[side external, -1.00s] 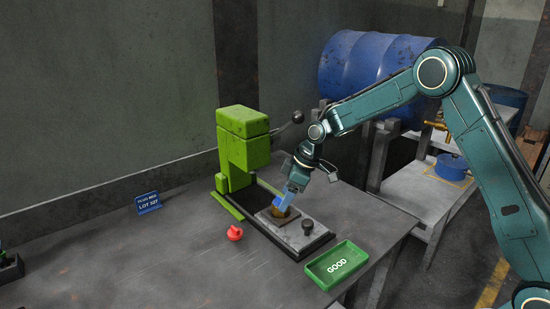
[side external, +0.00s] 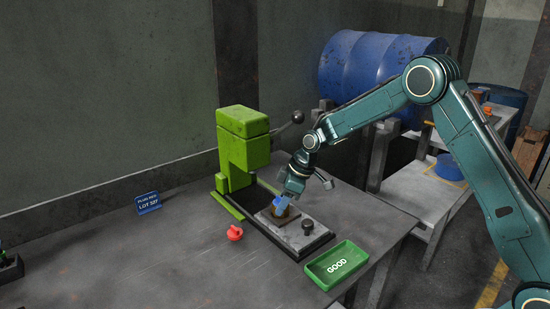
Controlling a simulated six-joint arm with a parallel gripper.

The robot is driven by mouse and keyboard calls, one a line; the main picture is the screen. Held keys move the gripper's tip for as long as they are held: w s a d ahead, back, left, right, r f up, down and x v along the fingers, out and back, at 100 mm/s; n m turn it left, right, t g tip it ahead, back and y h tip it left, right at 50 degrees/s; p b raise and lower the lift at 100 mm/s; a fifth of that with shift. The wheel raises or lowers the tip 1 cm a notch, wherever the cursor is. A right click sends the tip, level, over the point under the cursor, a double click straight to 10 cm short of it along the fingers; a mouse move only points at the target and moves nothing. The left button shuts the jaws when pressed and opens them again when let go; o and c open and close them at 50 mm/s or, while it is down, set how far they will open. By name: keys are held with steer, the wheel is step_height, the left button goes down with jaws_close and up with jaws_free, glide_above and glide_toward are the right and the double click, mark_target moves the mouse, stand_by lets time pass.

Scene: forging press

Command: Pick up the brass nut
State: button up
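A small brownish-gold piece, seemingly the brass nut (side external: 285,215), sits on the grey fixture plate (side external: 293,234) in front of the green press (side external: 240,150). My gripper (side external: 281,206) points down at it from above, its blue fingertips right at the piece and covering part of it. The frame is too small to tell whether the fingers are apart or closed on it.
A green tray marked GOOD (side external: 337,263) is at the front right of the table. A blue lot sign (side external: 148,202) is further left.

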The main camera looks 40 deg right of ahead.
steer(key=c, duration=0.5)
steer(key=shift+r, duration=0.2)
steer(key=shift+w+r, duration=0.1)
steer(key=shift+r, duration=1.4)
steer(key=shift+s+d+r, duration=0.15)
steer(key=shift+s+d, duration=0.05)
steer(key=shift+s, duration=0.05)
steer(key=s+d, duration=0.7)
steer(key=s, duration=0.1)
steer(key=s+d, duration=0.4)
steer(key=s, duration=0.1)
steer(key=shift+d, duration=0.35)
